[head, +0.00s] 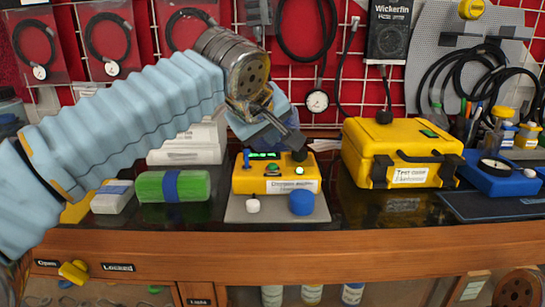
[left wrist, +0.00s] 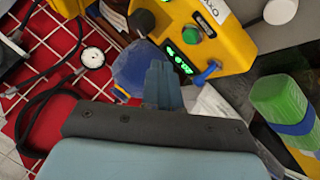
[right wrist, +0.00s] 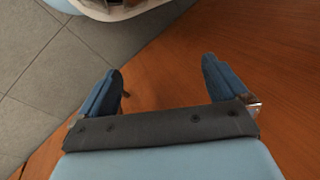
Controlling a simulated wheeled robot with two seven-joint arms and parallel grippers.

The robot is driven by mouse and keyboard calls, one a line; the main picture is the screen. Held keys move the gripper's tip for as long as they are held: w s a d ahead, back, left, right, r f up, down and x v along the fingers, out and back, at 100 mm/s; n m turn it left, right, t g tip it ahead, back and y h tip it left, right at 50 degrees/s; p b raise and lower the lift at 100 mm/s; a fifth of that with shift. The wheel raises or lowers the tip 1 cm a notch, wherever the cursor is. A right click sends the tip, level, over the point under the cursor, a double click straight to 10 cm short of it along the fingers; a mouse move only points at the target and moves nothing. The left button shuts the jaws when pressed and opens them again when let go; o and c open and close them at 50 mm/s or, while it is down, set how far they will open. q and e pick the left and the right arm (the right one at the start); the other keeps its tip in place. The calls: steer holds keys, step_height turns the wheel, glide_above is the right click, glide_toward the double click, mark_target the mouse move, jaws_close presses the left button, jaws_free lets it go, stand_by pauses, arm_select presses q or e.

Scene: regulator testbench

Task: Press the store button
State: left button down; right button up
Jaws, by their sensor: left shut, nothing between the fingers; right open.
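The yellow regulator box (head: 241,184) stands on a grey mat on the bench, with a lit green display (head: 264,155), a blue toggle (head: 247,160), a green button (head: 272,168) and a black knob (head: 300,154). I cannot read which control is the store button. My left gripper (head: 294,141) is shut and empty, above and behind the box near the black knob. In the left wrist view its closed fingers (left wrist: 161,84) point toward the box (left wrist: 237,48), apart from the green button (left wrist: 191,35). My right gripper (right wrist: 160,72) is open and empty over brown wood.
A white knob (head: 253,205) and a blue cap (head: 302,203) sit on the mat's front. A green roll (head: 195,186) with a blue band lies left. A yellow case (head: 365,155) stands right. Cables and gauges hang on the red wall behind.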

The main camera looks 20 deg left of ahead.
arm_select(q)
steer(key=shift+r, duration=1.3)
